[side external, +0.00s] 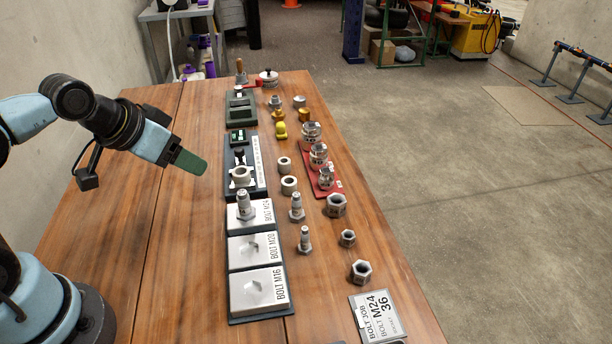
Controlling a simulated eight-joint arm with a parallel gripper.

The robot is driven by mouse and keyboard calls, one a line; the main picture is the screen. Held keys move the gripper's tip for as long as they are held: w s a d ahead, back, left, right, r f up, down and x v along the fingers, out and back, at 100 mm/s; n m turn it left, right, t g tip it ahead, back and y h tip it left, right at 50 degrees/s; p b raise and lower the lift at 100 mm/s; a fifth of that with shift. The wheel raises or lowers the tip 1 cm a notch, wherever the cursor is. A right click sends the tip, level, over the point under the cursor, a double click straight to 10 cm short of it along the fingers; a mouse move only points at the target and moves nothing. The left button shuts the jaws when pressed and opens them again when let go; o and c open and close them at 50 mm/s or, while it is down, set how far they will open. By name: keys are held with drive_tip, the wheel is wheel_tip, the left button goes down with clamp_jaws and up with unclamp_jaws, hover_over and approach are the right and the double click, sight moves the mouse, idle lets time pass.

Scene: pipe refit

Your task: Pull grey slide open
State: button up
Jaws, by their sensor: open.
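My gripper (190,162) hangs above the left part of the wooden table, with a green finger side-on to the camera. It is open, and nothing shows between its fingers. It is left of the row of fixtures and apart from them. A grey slide cannot be made out for certain. A dark fixture (258,187) in the middle of the row carries a black upright knob (239,156) and a pale ring. Behind it sits a dark green block (241,111) with recesses.
The bolt tray (262,320) has M24, M20 and M16 places; a bolt (244,205) stands at M24. Loose nuts (361,271), bolts and rings stand to its right. A red rack (325,184) holds jar-like parts. The table's left side is clear.

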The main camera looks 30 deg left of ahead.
drive_tip(key=shift+w+r, duration=0.1)
drive_tip(key=shift+w, duration=0.05)
drive_tip(key=shift+c, duration=1.1)
wheel_tip(320, 180, up, 2)
drive_tip(key=g, duration=0.7)
hover_over(239, 149)
wheel_tip(239, 149, down, 12)
drive_tip(key=shift+r, duration=0.15)
clamp_jaws()
